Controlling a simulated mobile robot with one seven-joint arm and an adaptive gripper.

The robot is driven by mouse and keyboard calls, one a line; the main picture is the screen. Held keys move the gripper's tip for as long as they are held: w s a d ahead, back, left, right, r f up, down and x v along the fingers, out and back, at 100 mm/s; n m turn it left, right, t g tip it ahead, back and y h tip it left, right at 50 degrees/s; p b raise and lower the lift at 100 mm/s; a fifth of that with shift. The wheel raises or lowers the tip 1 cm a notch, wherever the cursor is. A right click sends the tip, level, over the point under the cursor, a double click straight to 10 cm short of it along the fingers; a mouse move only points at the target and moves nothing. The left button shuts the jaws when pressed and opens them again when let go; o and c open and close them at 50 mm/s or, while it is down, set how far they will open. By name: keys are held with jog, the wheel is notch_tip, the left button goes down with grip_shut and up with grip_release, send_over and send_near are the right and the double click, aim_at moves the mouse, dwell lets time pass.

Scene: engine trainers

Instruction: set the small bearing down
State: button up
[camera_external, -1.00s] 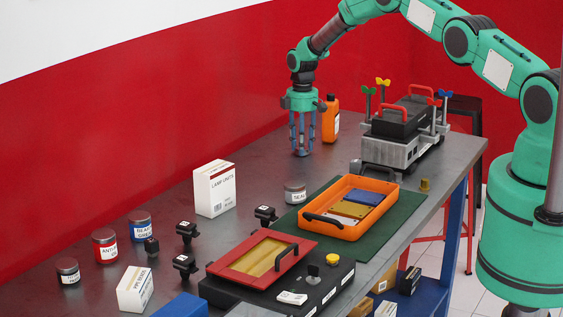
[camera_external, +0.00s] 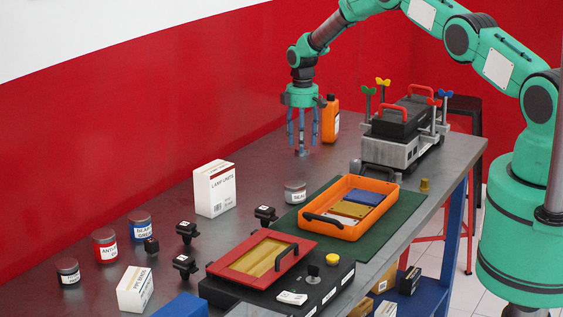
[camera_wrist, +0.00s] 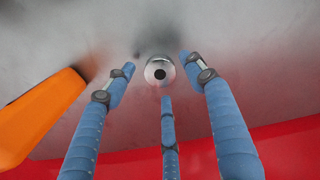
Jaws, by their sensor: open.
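The small bearing (camera_wrist: 160,72) is a round silver ring with a dark hole. In the wrist view it stands on the grey metal bench top, with my three blue fingers apart around it. No finger visibly touches it. In the external view my gripper (camera_external: 302,146) points straight down, open, low over the far part of the bench. The bearing (camera_external: 301,153) is only a tiny spot under the fingertips there. Its exact contact with the bench is too small to tell in that view.
An orange bottle (camera_external: 330,121) stands close to the right of my gripper. A grey engine block with red handles (camera_external: 392,151) is further right. An orange tray (camera_external: 341,228) on a green mat and a white box (camera_external: 214,190) are nearer. Bare bench lies left of the gripper.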

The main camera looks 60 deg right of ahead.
notch_tip(320, 180, up, 11)
jog(key=shift+f, duration=0.2)
dwell(0.3)
dwell(0.5)
